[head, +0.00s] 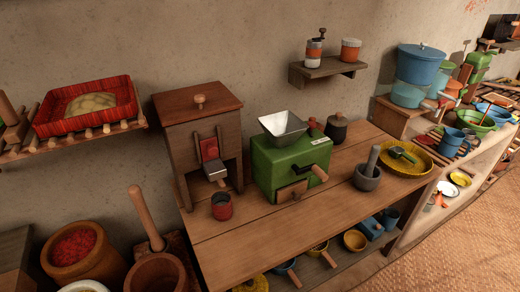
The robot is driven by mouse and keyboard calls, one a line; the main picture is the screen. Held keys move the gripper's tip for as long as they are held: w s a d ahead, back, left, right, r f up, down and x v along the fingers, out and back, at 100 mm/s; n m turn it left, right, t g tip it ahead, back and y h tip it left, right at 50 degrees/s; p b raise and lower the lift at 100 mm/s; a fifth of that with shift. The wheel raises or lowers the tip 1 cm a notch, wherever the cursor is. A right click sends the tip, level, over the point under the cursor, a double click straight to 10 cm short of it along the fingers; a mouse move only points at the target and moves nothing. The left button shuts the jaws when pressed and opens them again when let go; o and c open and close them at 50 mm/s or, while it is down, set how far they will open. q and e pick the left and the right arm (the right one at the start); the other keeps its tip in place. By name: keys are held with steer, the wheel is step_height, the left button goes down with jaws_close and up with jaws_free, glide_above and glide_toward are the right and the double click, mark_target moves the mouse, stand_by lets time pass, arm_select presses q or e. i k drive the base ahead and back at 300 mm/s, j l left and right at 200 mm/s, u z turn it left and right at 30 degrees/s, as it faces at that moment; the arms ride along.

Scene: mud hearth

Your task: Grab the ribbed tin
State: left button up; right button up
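A small red tin (221,207) stands upright on the wooden table, below the spout of a wooden cabinet mill (200,135). An orange and white banded canister (350,50) stands on the small wall shelf, and a dark lidded pot (336,131) stands behind the green mill. Ribs are too small to make out on any of these, so I cannot tell for sure which is the ribbed tin. Neither of my grippers shows in the head view.
A green mill (275,167) with a hopper, a grey mortar (367,178) and a yellow woven tray (428,160) share the table (260,232). A hand grinder (313,52) stands on the wall shelf (326,70). A tall pestle (146,215) rises at the front left. The table's front edge is clear.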

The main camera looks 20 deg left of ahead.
mark_target(222, 207)
steer(key=u, duration=0.7)
steer(key=k+u, duration=0.2)
steer(key=u, duration=0.25)
steer(key=k+u, duration=0.25)
steer(key=u, duration=0.15)
steer(key=k+u, duration=0.2)
steer(key=u, duration=0.25)
